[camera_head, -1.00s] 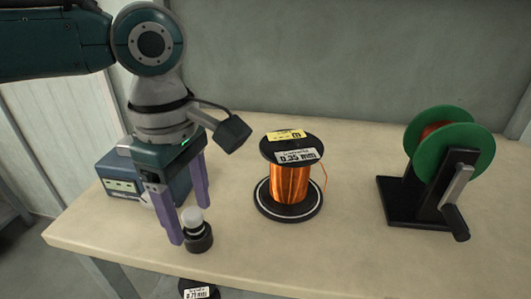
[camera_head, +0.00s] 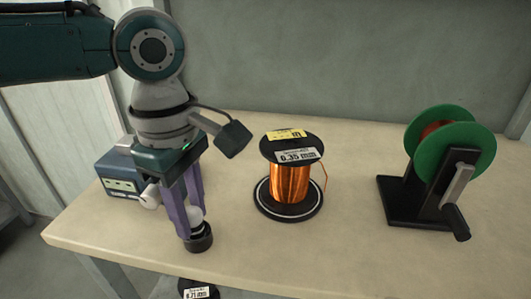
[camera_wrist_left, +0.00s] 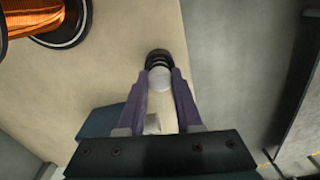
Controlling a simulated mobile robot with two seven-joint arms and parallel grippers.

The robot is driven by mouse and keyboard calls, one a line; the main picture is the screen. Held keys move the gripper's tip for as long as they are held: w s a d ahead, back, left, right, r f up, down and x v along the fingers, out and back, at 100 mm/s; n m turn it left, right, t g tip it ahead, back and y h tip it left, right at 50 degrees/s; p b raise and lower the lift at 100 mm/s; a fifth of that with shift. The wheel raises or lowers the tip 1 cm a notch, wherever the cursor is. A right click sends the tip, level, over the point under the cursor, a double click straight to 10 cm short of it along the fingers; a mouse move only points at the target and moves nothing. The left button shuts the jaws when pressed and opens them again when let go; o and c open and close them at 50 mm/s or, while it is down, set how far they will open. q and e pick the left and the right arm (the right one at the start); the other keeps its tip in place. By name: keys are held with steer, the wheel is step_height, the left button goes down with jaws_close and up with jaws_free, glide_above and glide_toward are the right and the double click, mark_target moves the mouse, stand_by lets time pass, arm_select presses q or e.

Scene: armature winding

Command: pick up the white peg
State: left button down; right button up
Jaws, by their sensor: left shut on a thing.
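The white peg (camera_head: 195,217) stands upright in a small black round base (camera_head: 199,239) near the table's front left edge. My left gripper (camera_head: 191,220) points down at it, with its two purple fingers closed on the peg. In the left wrist view the peg's white top (camera_wrist_left: 160,79) sits between the fingertips (camera_wrist_left: 159,82), with the black base (camera_wrist_left: 158,57) just beyond. The peg's lower part is hidden in the base. My right gripper does not show.
A copper wire spool (camera_head: 289,182) stands on a black disc to the right of the peg. A winder with green discs (camera_head: 463,140) stands at the right. A blue-grey box (camera_head: 118,176) is behind my left gripper. The front middle of the table (camera_head: 340,240) is clear.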

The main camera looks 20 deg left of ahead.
mark_target(189, 211)
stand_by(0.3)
arm_select(q)
step_height(189, 211, up, 20)
steer(key=p, duration=0.5)
steer(key=c, duration=1.2)
jaws_free()
jaws_close()
